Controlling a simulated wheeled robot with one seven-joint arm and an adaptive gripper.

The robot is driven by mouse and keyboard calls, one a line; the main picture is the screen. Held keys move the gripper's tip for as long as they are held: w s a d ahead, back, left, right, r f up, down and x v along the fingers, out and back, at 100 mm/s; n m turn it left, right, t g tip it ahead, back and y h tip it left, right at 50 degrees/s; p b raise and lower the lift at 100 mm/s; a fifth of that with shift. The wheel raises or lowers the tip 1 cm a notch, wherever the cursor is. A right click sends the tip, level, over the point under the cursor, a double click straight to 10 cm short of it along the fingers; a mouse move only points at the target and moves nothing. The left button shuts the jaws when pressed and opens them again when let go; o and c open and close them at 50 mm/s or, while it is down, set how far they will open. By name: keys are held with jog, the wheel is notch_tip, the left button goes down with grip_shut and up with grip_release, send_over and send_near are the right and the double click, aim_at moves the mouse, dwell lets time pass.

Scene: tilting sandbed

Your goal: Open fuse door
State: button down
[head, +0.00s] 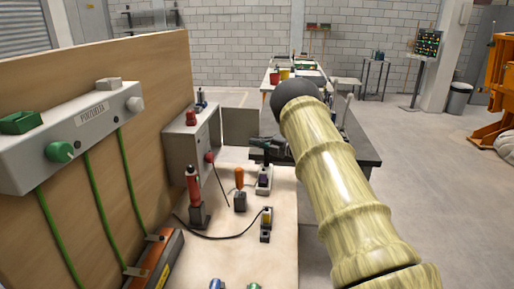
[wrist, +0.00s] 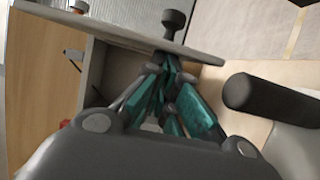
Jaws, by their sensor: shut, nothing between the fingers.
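The fuse door appears to be the flat grey panel (head: 240,127) standing out to the right from the grey cabinet (head: 190,145). In the wrist view the door (wrist: 120,36) is seen nearly edge-on, swung out from the cabinet (wrist: 95,72), with a dark round knob (wrist: 173,18) on its far side. My gripper (head: 255,144) is shut and empty, on the near side of the door. In the wrist view its teal fingers (wrist: 163,72) reach up to the door's edge. I cannot tell whether they touch it. The cabinet's inside is mostly hidden.
A red-topped fixture (head: 193,185), an orange-handled tool (head: 239,182) and small connectors (head: 264,180) stand on the bench below my gripper. A black cable (head: 225,236) lies there. A wooden back panel (head: 160,90) rises at left. Open floor lies right.

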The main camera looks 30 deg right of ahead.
jog(key=shift+w+d, duration=0.1)
jog(key=shift+d, duration=0.15)
dwell(0.5)
